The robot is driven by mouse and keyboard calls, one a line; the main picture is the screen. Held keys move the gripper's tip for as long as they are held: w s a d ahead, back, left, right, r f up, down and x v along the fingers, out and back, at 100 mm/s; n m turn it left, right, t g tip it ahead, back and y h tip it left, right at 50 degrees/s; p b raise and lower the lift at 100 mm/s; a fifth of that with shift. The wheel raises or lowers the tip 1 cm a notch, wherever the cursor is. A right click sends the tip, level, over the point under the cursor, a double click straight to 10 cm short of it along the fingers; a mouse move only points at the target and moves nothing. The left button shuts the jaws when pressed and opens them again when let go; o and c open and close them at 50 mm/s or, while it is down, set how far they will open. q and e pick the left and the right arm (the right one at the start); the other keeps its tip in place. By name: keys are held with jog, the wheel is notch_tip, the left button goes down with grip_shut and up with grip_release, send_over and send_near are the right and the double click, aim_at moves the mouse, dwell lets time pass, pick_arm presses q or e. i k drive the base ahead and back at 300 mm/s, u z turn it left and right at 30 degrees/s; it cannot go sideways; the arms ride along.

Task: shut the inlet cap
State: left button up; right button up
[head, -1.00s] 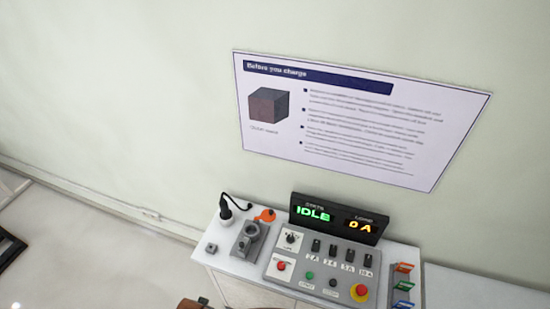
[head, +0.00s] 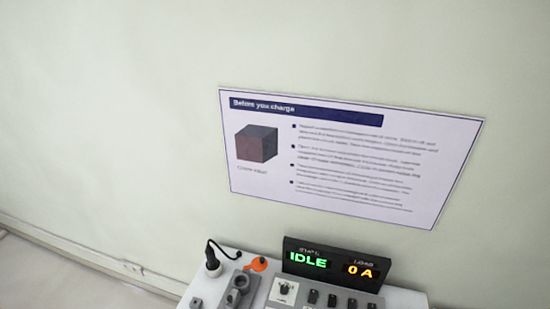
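A grey inlet-like fitting (head: 240,282) stands on the left part of the white bench, cut off partly by the bottom edge of the head view. A small orange piece (head: 258,264), which may be the inlet cap, lies just behind it to the right. I cannot tell whether it is joined to the fitting. Neither of my grippers is in view.
A black plug with a cable (head: 213,266) stands left of the fitting. A display (head: 335,263) reads IDLE and 0 A. Switches (head: 313,297) sit below it. A sign (head: 350,160) hangs on the wall. The bench front is out of view.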

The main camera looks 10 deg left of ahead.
aim_at(259, 264)
jog(key=u, duration=0.55)
jog(key=k, duration=1.3)
jog(key=u, duration=1.1)
jog(key=i, duration=1.25)
jog(key=z, duration=0.8)
jog(key=i, duration=0.5)
jog(key=z, duration=0.6)
